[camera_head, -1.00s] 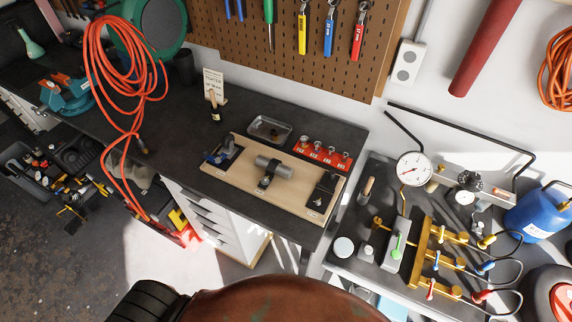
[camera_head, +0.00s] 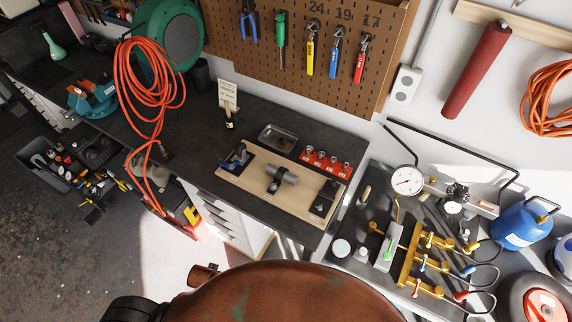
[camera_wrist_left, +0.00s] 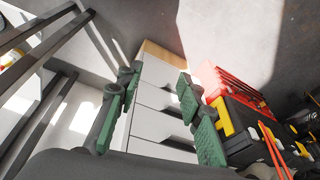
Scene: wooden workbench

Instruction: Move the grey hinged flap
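A light wooden board (camera_head: 250,190) lies on the dark workbench and carries several small fixtures. A dark grey or black plate-like fixture (camera_head: 324,199) sits at its right end. A grey cylinder on a dark mount (camera_head: 283,174) is in the middle, and a blue and dark fixture (camera_head: 237,158) is at the left end. I cannot tell for certain which part is the grey hinged flap; the right-end plate looks closest. My left gripper (camera_wrist_left: 158,105) shows in the left wrist view, its green fingers apart with nothing between them. It is away from the board. My right gripper is not in view.
A metal tray (camera_head: 278,138) and a red rack (camera_head: 326,162) stand behind the board. An orange hose (camera_head: 150,85) hangs over the bench at left. A cart with yellow valves and a gauge (camera_head: 407,181) stands at right. White drawers (camera_wrist_left: 160,115) are below the bench.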

